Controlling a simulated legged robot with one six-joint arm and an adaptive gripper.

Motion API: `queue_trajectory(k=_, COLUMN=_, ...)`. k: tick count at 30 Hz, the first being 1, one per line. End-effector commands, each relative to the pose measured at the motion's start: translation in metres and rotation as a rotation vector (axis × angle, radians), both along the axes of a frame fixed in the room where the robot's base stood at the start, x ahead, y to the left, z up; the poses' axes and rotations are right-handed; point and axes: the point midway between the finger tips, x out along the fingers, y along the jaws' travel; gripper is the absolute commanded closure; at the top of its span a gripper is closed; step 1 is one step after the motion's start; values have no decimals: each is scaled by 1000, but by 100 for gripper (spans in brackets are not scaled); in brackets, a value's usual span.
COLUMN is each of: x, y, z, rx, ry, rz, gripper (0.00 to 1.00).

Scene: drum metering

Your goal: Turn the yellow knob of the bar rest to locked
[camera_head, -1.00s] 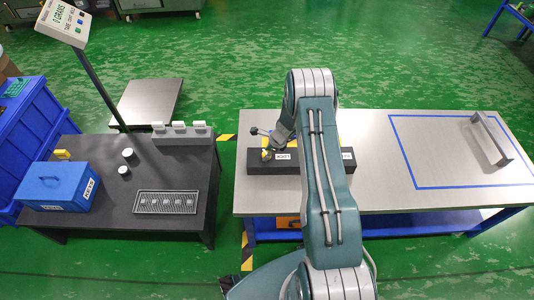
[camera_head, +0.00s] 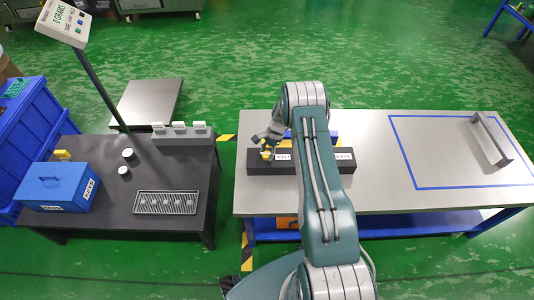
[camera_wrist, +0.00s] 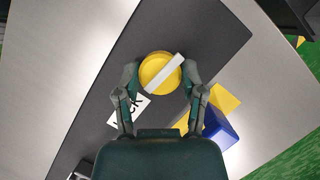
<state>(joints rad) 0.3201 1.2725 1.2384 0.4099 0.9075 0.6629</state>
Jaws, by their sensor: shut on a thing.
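The yellow knob (camera_wrist: 154,68) is round, with a white pointer strip across it, slanting from lower left to upper right in the wrist view. It sits on the dark bar rest (camera_wrist: 105,85); in the head view the knob (camera_head: 266,155) is at the left end of the bar rest (camera_head: 285,169). My gripper (camera_wrist: 160,78) is shut on the knob, one finger on each side. A white label (camera_wrist: 128,108) ending in "CK" lies beside the left finger, partly hidden by it. My arm covers the middle of the bar rest in the head view.
The bar rest stands on a grey steel table (camera_head: 370,130) with a blue-outlined square and a metal handle (camera_head: 492,140) at right. A dark table (camera_head: 180,175) at left holds a blue box (camera_head: 58,187) and a slotted tray (camera_head: 166,203). A yellow piece and a blue block (camera_wrist: 222,130) are near the right finger.

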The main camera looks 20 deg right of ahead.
Motion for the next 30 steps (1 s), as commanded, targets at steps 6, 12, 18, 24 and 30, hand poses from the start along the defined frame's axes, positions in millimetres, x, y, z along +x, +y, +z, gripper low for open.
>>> queue_trajectory(k=6, x=2, y=0, z=-1, rx=-4, ry=-7, rz=82, gripper=95)
queue_trajectory(k=12, x=2, y=0, z=0, rx=-4, ry=-7, rz=111, gripper=95)
queue_trajectory(k=18, x=3, y=0, z=0, rx=-3, ry=-8, rz=116, gripper=95)
queue_trajectory(k=24, x=3, y=0, z=0, rx=-4, ry=-9, rz=116, gripper=95)
queue_trajectory(k=30, x=2, y=0, z=0, rx=-3, ry=-7, rz=116, gripper=13)
